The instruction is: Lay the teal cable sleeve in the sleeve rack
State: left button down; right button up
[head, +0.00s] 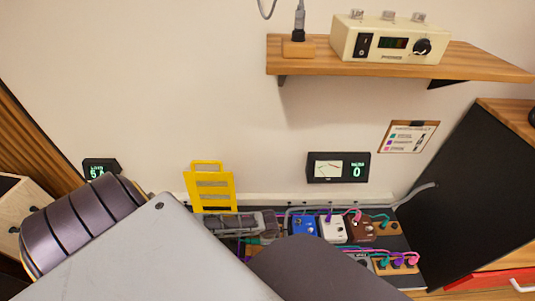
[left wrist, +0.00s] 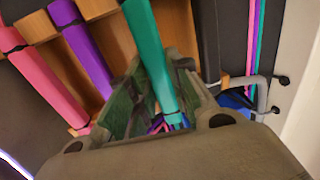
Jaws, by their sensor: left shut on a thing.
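The teal cable sleeve (left wrist: 148,48) is a straight teal bar in the left wrist view, running from the top edge down between my left gripper's fingers (left wrist: 160,92). The gripper is shut on it. The sleeve rack (left wrist: 176,22) is wood with dark parts; a pink sleeve (left wrist: 38,75) and a purple sleeve (left wrist: 88,58) lie across it, left of the teal one. Whether the teal sleeve touches the rack, I cannot tell. My right gripper is not in view.
A black panel (head: 470,190) borders the right side. A wooden shelf (head: 470,64) hangs above.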

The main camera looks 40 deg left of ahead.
pick_arm(q)
jog(key=shift+f+b, duration=0.35)
jog(key=shift+f, duration=0.75)
jog(key=c, duration=1.2)
grip_release()
jog(key=shift+c, duration=0.2)
notch_tip(320, 180, up, 12)
jog(key=s+d, duration=0.1)
jog(key=shift+s, duration=0.2)
jog(key=shift+d, duration=0.1)
dwell(0.6)
